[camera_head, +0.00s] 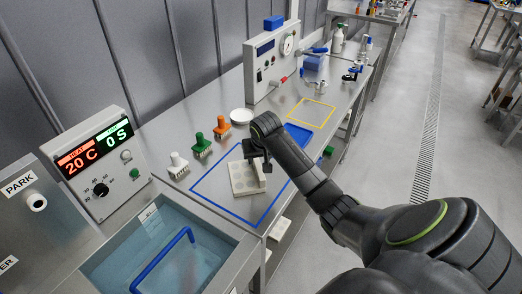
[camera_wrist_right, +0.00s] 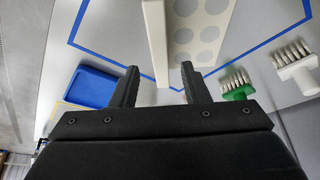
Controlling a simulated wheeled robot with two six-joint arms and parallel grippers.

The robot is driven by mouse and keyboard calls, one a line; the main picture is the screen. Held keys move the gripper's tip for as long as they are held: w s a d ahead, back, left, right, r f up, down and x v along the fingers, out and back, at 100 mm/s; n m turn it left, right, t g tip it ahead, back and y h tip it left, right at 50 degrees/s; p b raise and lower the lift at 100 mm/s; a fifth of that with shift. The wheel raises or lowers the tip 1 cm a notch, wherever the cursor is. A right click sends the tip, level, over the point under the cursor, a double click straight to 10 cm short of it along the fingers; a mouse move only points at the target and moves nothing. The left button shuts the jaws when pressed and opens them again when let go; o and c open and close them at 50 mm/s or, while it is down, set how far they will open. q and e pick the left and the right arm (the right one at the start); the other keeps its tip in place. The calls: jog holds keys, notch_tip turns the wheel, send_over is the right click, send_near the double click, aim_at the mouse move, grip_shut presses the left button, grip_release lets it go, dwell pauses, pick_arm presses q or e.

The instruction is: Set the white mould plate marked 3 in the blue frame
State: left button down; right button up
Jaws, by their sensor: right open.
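A white mould plate (camera_head: 242,180) with round grey hollows lies flat on the steel table inside the blue frame (camera_head: 212,203), a blue outline on the tabletop. A white upright bar stands along one side of the plate. In the right wrist view the plate (camera_wrist_right: 205,22) and the blue frame (camera_wrist_right: 110,62) show beyond the fingers, and the bar (camera_wrist_right: 157,42) lies in line with the gap between them. My right gripper (camera_head: 258,160) is open at the plate; I see no grip on it. No number is readable on the plate. My left gripper is out of view.
White (camera_head: 177,165), green (camera_head: 201,146) and orange (camera_head: 221,128) brushes stand left of the frame. A blue tray (camera_head: 298,132) lies behind the frame, partly hidden by my right arm. A yellow outline (camera_head: 318,103) is farther back. A water bath (camera_head: 165,240) is in front.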

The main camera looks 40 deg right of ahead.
jog(key=v, duration=0.6)
jog(key=shift+r, duration=0.1)
dwell(0.3)
